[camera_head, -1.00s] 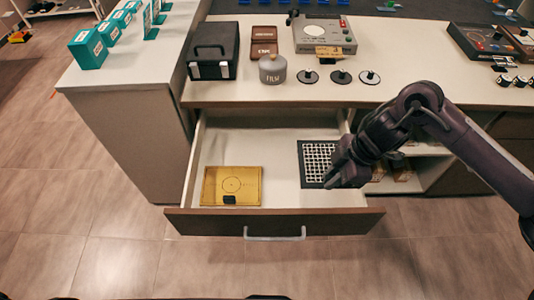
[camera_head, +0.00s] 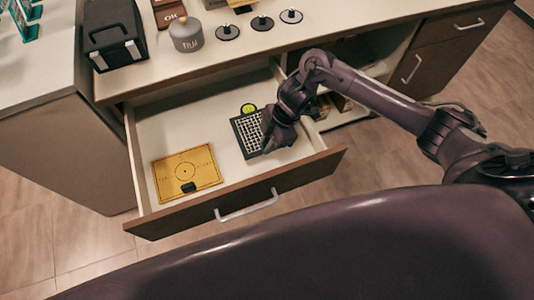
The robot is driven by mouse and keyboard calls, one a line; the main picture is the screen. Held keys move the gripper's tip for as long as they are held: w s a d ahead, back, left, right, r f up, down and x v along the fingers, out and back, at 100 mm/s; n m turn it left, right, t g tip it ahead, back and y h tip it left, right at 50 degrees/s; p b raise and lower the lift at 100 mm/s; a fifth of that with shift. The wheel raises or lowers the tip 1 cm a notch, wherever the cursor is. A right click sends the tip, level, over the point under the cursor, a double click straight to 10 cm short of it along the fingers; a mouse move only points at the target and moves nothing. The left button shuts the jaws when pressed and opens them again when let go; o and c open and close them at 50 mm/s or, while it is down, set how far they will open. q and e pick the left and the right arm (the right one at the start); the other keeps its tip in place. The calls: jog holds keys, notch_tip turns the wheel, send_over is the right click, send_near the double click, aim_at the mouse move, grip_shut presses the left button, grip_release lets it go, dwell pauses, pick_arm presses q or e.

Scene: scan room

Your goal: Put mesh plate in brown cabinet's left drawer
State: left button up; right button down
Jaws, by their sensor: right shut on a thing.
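The mesh plate (camera_head: 244,132), a dark-framed plate with a pale grid, is inside the open brown drawer (camera_head: 163,222), in its right part. My right gripper (camera_head: 268,146) is over the drawer's right side and shut on the plate's right edge, covering part of it. I cannot tell whether the plate touches the drawer floor. A yellow plate (camera_head: 187,171) with a circle and a small black block lies in the drawer's left part. My left gripper is not in view.
A yellow round piece (camera_head: 248,108) shows just behind the mesh plate. The counter above the drawer holds a black case (camera_head: 114,35), a grey film canister (camera_head: 186,34) and several dark discs with knobs. The drawer floor between the plates is clear.

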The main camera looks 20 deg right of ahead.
notch_tip(320, 180, down, 3)
notch_tip(320, 180, down, 4)
jog(key=shift+r+b, duration=0.25)
jog(key=shift+b, duration=0.05)
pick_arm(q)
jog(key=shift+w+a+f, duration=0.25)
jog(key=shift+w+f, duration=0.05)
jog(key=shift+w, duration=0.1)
pick_arm(e)
jog(key=shift+f, duration=0.2)
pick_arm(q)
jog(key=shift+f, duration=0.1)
pick_arm(e)
jog(key=shift+f, duration=0.15)
jog(key=c, duration=1.4)
grip_release()
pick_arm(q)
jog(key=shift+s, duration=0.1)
pick_arm(e)
jog(key=shift+o, duration=0.2)
